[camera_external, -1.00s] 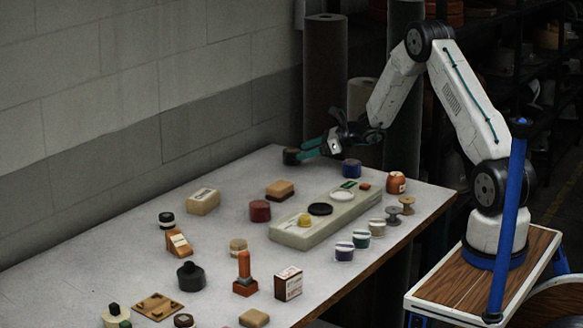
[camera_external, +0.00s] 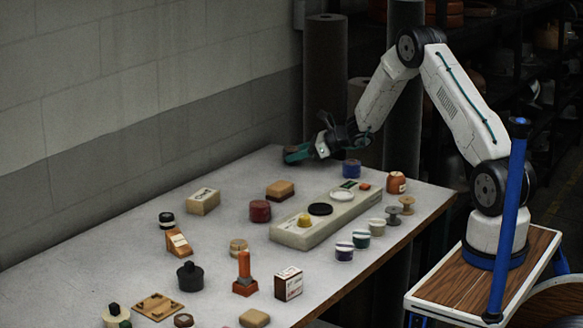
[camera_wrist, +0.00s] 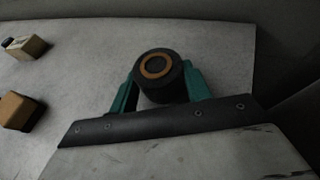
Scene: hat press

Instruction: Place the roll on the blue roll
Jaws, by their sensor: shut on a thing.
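My gripper (camera_external: 293,154) is low over the far end of the table, left of the blue roll (camera_external: 351,169). In the wrist view my gripper (camera_wrist: 160,85) is shut on the roll (camera_wrist: 159,77), a dark round piece with a tan ring on its top. The green fingers press on its left and right sides. In the external view the fingers hide most or all of the held roll. The blue roll stands upright on the table near the far edge, apart from my gripper. It does not show in the wrist view.
A long pale board (camera_external: 300,236) with small pots and lids lies right of the middle. An orange jar (camera_external: 396,183) stands right of the blue roll. A brown-topped block (camera_external: 280,191) and a dark red roll (camera_external: 260,211) stand nearer. The far left tabletop is mostly bare.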

